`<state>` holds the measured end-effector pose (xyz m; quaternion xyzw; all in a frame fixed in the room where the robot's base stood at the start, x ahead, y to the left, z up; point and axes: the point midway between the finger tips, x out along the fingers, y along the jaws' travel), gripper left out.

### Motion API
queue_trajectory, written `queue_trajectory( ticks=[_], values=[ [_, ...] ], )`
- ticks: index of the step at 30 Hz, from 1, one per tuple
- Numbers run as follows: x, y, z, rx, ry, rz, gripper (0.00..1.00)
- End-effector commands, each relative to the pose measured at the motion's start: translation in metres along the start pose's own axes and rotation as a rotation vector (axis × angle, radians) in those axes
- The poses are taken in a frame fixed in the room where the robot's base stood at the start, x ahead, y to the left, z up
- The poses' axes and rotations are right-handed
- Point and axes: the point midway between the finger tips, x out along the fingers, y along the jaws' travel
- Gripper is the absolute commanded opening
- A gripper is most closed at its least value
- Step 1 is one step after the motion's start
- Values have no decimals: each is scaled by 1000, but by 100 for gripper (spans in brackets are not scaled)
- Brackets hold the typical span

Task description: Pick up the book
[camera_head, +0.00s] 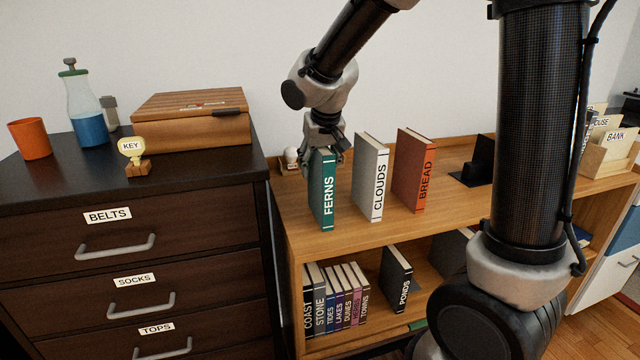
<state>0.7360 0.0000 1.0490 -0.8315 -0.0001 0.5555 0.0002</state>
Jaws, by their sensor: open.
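Three books stand upright and apart on the top of a wooden shelf unit in the head view. The green book labelled FERNS (326,200) is leftmost, the white book labelled CLOUDS (374,180) is in the middle, and the orange book labelled BREAD (416,172) is on the right. My gripper (322,158) is open and points down at the upper part of the FERNS book. Its fingers overlap the book's top edge in the picture; I cannot tell whether they touch it.
The shelf top (350,232) is bare in front of the books, with a black bookend (482,160) to the right. Several books, including PONDS (397,280), stand on the lower shelf. A dark dresser (60,190) at left carries a wooden box (190,115), bottle (85,110) and orange cup (30,140).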

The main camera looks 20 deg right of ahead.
Motion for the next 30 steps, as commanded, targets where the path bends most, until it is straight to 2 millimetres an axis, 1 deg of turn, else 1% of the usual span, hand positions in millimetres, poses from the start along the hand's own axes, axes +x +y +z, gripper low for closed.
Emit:
queue_trajectory(
  ticks=[6, 11, 12, 15, 26, 29, 30],
  values=[
    [0, 0, 0, 0, 0, 0, 52],
    [0, 0, 0, 0, 0, 0, 23],
    [0, 0, 0, 0, 0, 0, 15],
    [0, 0, 0, 0, 0, 0, 0],
    [-1, 0, -1, 0, 1, 0, 0],
    [-8, 0, -4, 0, 3, 0, 0],
    [-13, 0, -6, 0, 5, -1, 0]
  ],
)
